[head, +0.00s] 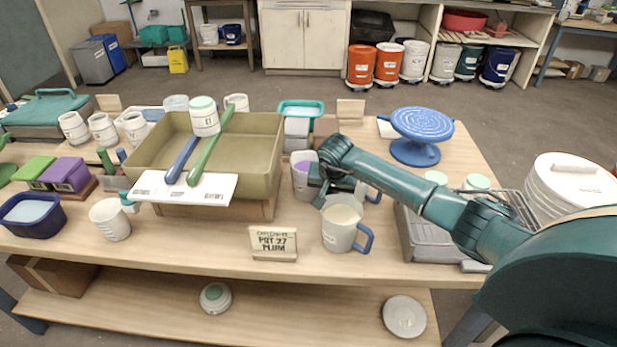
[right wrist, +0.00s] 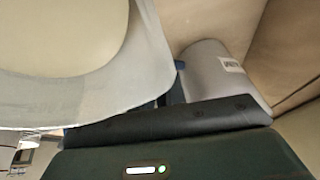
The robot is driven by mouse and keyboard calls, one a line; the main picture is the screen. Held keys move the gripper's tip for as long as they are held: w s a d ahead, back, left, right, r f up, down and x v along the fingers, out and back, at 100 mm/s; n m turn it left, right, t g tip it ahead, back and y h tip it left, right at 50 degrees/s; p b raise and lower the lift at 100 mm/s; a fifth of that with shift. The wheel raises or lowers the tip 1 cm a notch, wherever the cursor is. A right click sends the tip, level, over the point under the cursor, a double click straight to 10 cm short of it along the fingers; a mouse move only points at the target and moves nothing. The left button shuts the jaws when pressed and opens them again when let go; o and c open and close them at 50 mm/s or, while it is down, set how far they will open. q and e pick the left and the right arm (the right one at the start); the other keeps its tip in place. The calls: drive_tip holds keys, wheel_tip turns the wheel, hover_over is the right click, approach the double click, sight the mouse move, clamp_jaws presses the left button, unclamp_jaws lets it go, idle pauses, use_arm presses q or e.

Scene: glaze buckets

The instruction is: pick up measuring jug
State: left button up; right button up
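A grey-white jug (head: 338,232) with cream-coloured contents and a blue handle stands upright near the front edge of the table in the head view. A second grey jug (head: 301,187) with purple contents stands just behind it to the left, partly hidden by my arm. My right gripper (head: 336,188) is above and behind the cream jug, between the two; its fingertips are hard to make out. In the right wrist view a large pale rim with cream contents (right wrist: 60,40) fills the upper left, close to a dark gripper part. My left gripper is not in view.
A small sign (head: 272,243) stands left of the cream jug. A blue turntable (head: 421,125) and a grey tray (head: 420,235) are to the right.

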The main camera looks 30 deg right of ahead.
clamp_jaws()
idle(0.8)
drive_tip(key=shift+w+r, duration=0.15)
drive_tip(key=shift+r, duration=0.1)
